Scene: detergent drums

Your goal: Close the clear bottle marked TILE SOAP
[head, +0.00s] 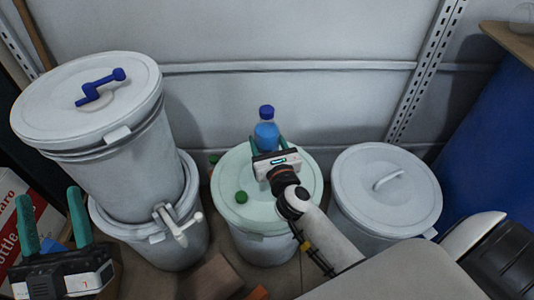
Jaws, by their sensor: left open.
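A clear bottle with blue liquid (266,132) and a dark blue top (266,111) stands upright at the far side of the pale green drum lid (223,178). No marking on it can be read, and its lower part is hidden behind my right gripper (268,144). The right gripper's teal fingers show on either side of the bottle; whether they press on it I cannot tell. A small green cap (241,197) lies on the lid, left of the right gripper. My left gripper (52,212) is open and empty at the lower left, away from the bottle.
Two stacked white drums (120,160) with a blue crank (98,87) and a tap (180,226) stand left. A white lidded drum (385,215) stands right, near a blue barrel (485,130). A red and white box (18,215) is at the left edge. A wall rises behind.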

